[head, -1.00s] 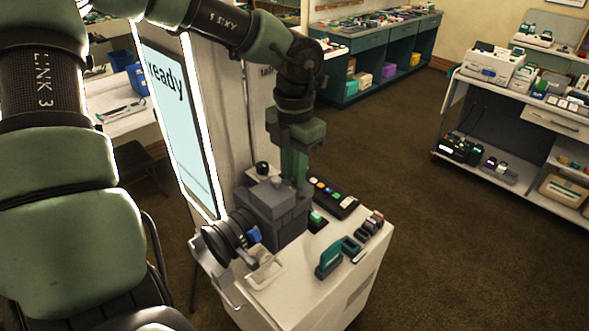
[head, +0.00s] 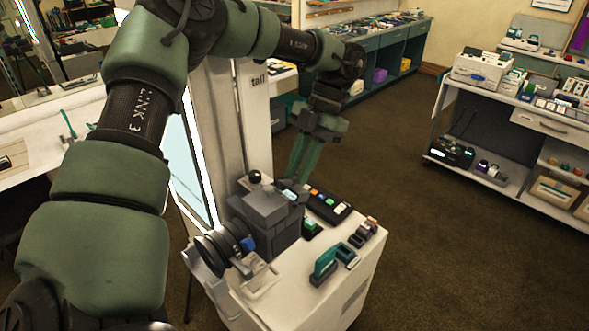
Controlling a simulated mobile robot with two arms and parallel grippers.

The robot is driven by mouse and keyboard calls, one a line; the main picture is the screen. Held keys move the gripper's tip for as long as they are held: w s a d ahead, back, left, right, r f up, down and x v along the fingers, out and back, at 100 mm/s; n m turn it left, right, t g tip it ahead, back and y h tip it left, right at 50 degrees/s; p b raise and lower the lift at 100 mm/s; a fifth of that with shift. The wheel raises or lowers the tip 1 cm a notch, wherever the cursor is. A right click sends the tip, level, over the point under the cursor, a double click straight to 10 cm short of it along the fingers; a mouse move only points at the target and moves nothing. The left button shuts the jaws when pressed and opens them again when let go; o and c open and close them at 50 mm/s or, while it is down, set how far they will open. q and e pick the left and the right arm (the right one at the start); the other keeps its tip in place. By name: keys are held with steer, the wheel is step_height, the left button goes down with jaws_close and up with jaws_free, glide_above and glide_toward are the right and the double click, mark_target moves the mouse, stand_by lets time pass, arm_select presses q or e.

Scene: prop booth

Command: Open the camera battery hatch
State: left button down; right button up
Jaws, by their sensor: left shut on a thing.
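The dark grey camera (head: 268,215) stands on a white cart, with its large black lens (head: 222,248) facing the lower left. My left gripper (head: 292,182) comes down at the camera's far right side. Its green fingers are tilted and shut on a small part at the camera's upper rear edge, which I take to be the battery hatch (head: 290,195). The fingertips are small here, and the exact hold and the hatch's angle are hard to make out. My right gripper is not in view.
The white cart (head: 330,292) also holds a black strip with coloured buttons (head: 328,206), a teal-handled item (head: 324,267) and small dark blocks (head: 363,232). A lit screen (head: 190,165) stands left of the camera. Open carpet lies right of the cart.

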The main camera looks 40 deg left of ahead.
arm_select(q)
steer(key=shift+w+f+g, duration=0.1)
steer(key=shift+w+g, duration=0.3)
steer(key=shift+g, duration=0.2)
steer(key=c, duration=1.4)
jaws_free()
steer(key=shift+o, duration=0.3)
steer(key=shift+w, duration=0.1)
